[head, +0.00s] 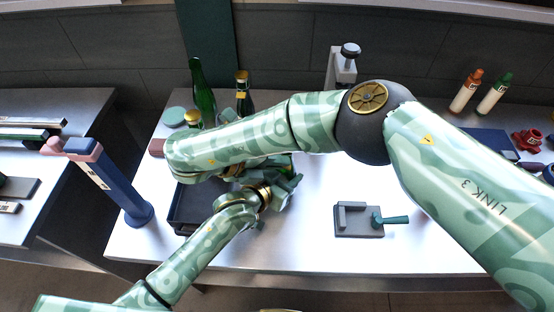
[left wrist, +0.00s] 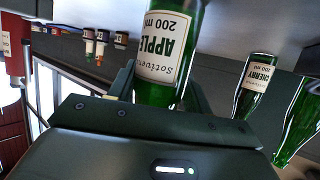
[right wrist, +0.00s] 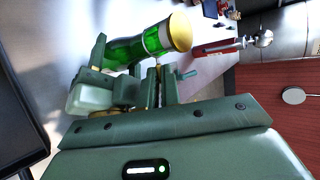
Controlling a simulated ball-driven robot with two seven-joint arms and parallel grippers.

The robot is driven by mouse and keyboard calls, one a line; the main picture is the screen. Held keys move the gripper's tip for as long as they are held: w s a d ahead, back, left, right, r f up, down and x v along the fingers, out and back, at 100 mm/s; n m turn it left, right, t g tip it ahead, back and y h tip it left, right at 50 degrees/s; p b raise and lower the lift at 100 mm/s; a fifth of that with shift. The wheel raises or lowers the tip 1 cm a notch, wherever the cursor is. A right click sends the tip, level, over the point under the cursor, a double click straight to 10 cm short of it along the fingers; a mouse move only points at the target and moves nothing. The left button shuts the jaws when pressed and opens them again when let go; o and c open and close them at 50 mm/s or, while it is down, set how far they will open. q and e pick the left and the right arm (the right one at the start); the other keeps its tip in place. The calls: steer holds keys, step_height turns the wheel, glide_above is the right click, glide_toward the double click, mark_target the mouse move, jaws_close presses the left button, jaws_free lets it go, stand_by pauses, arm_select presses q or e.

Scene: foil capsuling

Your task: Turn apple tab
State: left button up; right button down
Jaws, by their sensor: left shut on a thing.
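The apple bottle (left wrist: 165,40), green glass with a cream "APPLE 200 ml" label, stands between the jaws of my left gripper (left wrist: 163,95), which is shut on it. Its neck and top are out of that view. In the head view my left gripper (head: 280,186) is near the table's middle, close under my right forearm, which hides much of it. My right gripper (right wrist: 132,72) has its fingers apart. Beyond them in the right wrist view is a green glass container (right wrist: 122,52) with a pale band and gold end. I cannot make out the tab.
A tall green bottle (head: 203,92) and a dark bottle (head: 244,98) stand at the back. A dark tray (head: 182,212) lies at the left. A grey fixture (head: 356,221) with a teal handle sits right of centre. A cherry bottle (left wrist: 252,88) shows nearby. The front right table is clear.

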steer(key=c, duration=1.6)
jaws_free()
step_height(320, 180, up, 10)
